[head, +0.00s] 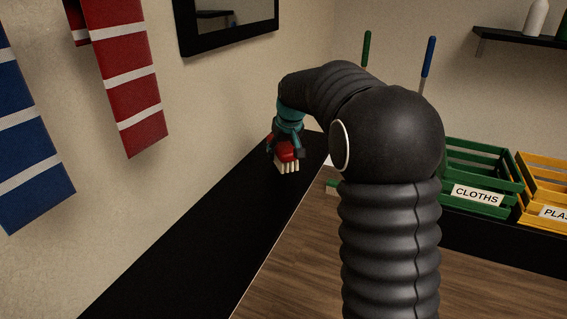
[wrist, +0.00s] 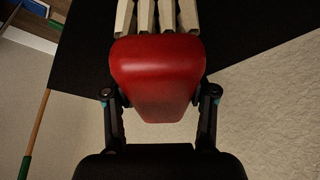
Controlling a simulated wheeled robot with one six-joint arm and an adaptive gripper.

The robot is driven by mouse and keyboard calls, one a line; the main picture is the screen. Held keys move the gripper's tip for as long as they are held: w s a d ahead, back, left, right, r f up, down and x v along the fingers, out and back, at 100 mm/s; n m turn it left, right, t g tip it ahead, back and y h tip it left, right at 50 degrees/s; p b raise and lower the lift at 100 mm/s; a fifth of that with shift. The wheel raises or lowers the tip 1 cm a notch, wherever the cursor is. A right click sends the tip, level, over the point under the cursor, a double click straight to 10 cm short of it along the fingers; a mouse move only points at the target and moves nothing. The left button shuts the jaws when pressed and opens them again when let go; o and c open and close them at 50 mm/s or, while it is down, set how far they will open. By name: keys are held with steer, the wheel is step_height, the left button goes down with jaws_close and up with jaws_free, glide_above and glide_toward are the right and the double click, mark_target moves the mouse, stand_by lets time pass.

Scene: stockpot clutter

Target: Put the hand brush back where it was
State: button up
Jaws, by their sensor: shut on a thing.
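The hand brush has a red body (wrist: 158,75) and pale bristle tufts (wrist: 155,15). In the wrist view my gripper (wrist: 160,98) is shut on the red body, with one finger on each side. In the head view the brush (head: 286,152) hangs below my gripper (head: 284,144) with its bristles down, over the far part of the black counter (head: 190,240). I cannot tell whether the bristles touch the counter. My arm hides part of the counter's far right side.
A green crate labelled CLOTHS (head: 485,172) and a yellow crate (head: 545,190) stand at the right. Red (head: 125,75) and blue (head: 30,130) striped cloths hang on the left wall. A green object (head: 332,186) lies beside my arm. The near black counter is clear.

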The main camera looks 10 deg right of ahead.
steer(key=shift+f, duration=1.95)
steer(key=shift+f, duration=0.1)
steer(key=o, duration=1.4)
steer(key=shift+s, duration=0.1)
steer(key=v, duration=1.2)
